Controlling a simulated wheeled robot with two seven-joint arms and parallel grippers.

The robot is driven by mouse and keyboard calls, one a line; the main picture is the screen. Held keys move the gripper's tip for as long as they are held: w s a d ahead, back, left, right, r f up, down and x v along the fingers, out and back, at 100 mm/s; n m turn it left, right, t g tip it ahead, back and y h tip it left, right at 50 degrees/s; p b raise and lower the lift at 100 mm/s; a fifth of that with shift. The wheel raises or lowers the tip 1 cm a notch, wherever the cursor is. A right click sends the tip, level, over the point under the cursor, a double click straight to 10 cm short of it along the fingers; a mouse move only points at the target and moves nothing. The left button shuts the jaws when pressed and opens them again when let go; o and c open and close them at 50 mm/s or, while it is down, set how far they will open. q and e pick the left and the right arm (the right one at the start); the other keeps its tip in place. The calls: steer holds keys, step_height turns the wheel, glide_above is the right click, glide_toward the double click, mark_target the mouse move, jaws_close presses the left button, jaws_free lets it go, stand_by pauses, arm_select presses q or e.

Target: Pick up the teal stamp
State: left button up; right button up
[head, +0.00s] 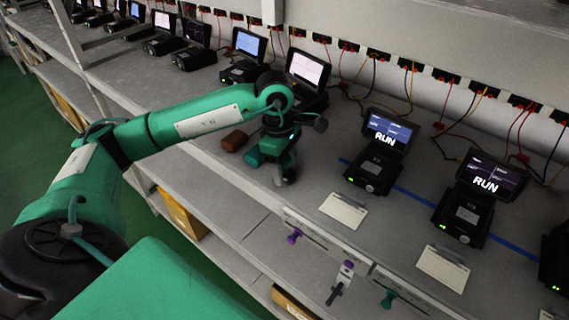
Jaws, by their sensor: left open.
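A small teal block (253,157), which looks like the teal stamp, lies on the bench shelf (330,165), partly hidden by my left gripper. A reddish-brown block (234,140) of similar size lies just behind it to the left. My left gripper (284,177) points down over the shelf, just right of the teal block. It is open, and I see nothing held in it. Whether a finger touches the block I cannot tell. My right gripper is out of view.
Devices with lit screens line the shelf; two show RUN (386,140) (486,185). Cream cards (343,210) (443,268) lie before them. Purple (293,237), black (337,291) and teal (389,298) small items are at the front edge. Cables run along the back wall.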

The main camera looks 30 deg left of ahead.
arm_select(q)
steer(key=shift+f, duration=0.4)
steer(key=shift+c, duration=0.4)
steer(key=c, duration=1)
steer(key=shift+o, duration=0.2)
steer(key=shift+r, duration=0.1)
